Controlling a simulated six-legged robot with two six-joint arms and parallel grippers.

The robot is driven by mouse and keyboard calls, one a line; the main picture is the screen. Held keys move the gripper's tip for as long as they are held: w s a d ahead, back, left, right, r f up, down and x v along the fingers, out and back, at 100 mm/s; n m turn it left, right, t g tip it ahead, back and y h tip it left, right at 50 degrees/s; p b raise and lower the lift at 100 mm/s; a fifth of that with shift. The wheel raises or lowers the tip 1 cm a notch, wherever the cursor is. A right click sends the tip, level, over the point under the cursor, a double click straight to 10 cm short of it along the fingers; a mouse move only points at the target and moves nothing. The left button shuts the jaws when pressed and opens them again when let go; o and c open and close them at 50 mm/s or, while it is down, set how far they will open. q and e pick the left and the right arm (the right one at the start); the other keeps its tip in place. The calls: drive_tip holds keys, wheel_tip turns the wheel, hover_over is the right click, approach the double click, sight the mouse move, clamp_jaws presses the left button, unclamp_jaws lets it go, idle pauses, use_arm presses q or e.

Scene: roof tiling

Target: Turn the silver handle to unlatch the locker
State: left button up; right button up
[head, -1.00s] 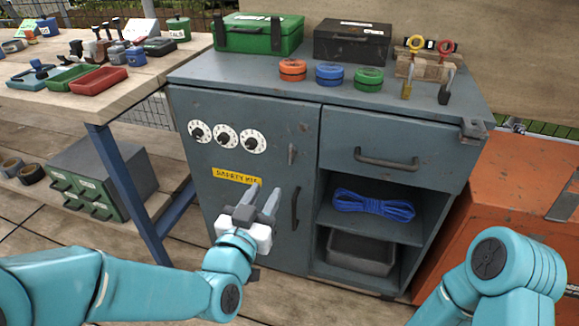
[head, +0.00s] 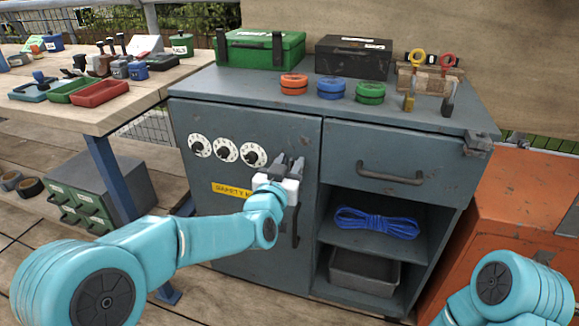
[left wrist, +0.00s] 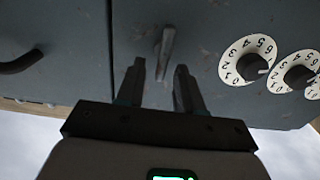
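The locker (head: 225,125) is a grey-blue cabinet door with white number dials (head: 226,150) and a yellow label (head: 231,190). The small silver handle (left wrist: 165,48) shows on the door in the left wrist view, between the dials and the door edge. In the head view my gripper mostly hides it. My left gripper (head: 288,165) is open and empty. Its fingertips (left wrist: 159,68) point at the door, one to each side of the handle's near end; I cannot tell whether they touch it. A dark vertical door pull (head: 296,225) is below the gripper. My right gripper is out of view.
Right of the door are a drawer (head: 400,150) and an open shelf with blue rope (head: 376,222). Tape rolls (head: 331,88) and cases (head: 260,48) stand on the cabinet top. A workbench (head: 140,95) with trays is at left, an orange box (head: 520,215) at right.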

use_arm(q)
clamp_jaws()
drive_tip(key=shift+d+m, duration=0.1)
drive_tip(key=shift+m, duration=0.2)
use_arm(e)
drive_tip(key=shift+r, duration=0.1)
use_arm(q)
drive_tip(key=shift+s+d+f+m+p, duration=0.1)
drive_tip(key=shift+d+f+m+p, duration=0.3)
drive_tip(key=shift+m, duration=2.45)
drive_tip(key=shift+s+d+f+m+p, duration=0.15)
drive_tip(key=shift+f+m+p, duration=0.35)
drive_tip(key=shift+m, duration=2.4)
drive_tip(key=shift+s+d+f+m+p, duration=0.1)
drive_tip(key=shift+d+f+m+p, duration=0.35)
drive_tip(key=shift+m, duration=2.4)
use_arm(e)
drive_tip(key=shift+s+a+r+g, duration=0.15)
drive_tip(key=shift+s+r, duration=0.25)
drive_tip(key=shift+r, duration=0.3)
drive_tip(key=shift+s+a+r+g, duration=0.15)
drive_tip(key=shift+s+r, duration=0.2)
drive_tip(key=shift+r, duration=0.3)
use_arm(q)
drive_tip(key=shift+w+a+r, duration=0.1)
drive_tip(key=shift+a+r, duration=0.05)
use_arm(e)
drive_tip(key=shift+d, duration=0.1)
